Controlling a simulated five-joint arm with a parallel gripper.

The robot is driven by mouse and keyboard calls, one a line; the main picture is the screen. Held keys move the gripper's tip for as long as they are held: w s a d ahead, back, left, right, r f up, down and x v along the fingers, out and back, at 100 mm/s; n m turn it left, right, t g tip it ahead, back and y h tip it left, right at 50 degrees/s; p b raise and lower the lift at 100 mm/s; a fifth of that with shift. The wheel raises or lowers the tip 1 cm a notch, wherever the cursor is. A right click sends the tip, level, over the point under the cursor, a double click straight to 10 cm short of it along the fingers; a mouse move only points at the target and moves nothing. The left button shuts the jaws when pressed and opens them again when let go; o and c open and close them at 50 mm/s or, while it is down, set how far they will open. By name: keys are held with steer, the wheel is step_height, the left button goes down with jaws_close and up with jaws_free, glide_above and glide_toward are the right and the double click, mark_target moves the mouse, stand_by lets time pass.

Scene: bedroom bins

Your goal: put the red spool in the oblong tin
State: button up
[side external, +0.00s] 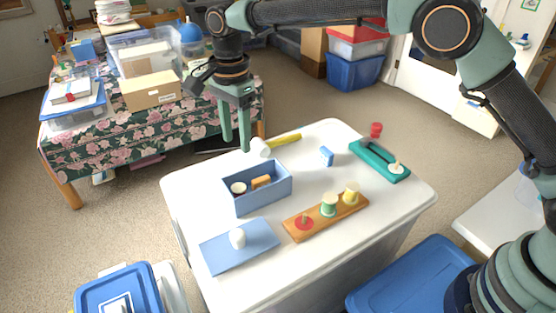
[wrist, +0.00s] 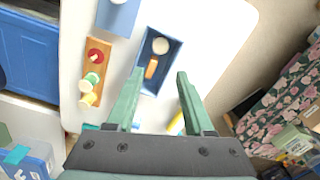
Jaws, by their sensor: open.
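The red spool (side external: 376,130) stands near the far right edge of the white tabletop; I cannot find it in the wrist view. The oblong tin (side external: 238,207) is an open blue box left of the table's middle, holding a pale round piece and an orange block. It also shows in the wrist view (wrist: 147,83), ahead of and between my fingers. My gripper (side external: 235,144) is open and empty, pointing down above the table's back left part, well to the left of the red spool. Its two green fingers (wrist: 157,72) stand apart.
A wooden board (side external: 341,213) has a red disc with a peg, a green spool and a yellow spool. A teal tray (side external: 369,160) lies near the red spool. A blue block (side external: 326,156), a blue lid with a white egg-like thing (side external: 237,238) and a yellow-handled mallet (side external: 286,139) lie around.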

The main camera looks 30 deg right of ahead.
steer(key=s+d+r+n+t, duration=0.1)
steer(key=s+d+r+n, duration=0.3)
steer(key=d+r, duration=0.3)
steer(key=s+d+r+n+t, duration=0.25)
steer(key=s+d+r, duration=0.2)
steer(key=d, duration=0.45)
steer(key=s+d+f+n+t, duration=0.2)
steer(key=s+d+n, duration=0.6)
steer(key=s, duration=0.4)
steer(key=shift+d+f, duration=0.65)
